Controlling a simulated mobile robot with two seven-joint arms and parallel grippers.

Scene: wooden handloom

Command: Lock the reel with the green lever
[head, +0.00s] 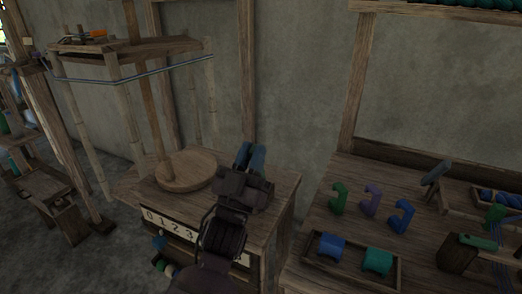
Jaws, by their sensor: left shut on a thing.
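The wooden reel (142,50) stands upright on a round disc (186,169) on the low wooden stand (268,213). A pale blue band of yarn runs around its upper poles. My left gripper (251,155) is over the right part of the stand, right of the disc. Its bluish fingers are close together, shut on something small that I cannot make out. I see no green lever clearly at the reel; my gripper and arm cover part of the stand. My right gripper is not in view.
A number strip (182,225) is on the stand's front. The right table (333,225) holds green, purple and blue hooks, a tray (317,268) with blue and teal pieces, and a wooden block (456,256) with a green piece (479,242) on top. A gap separates stand and table.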

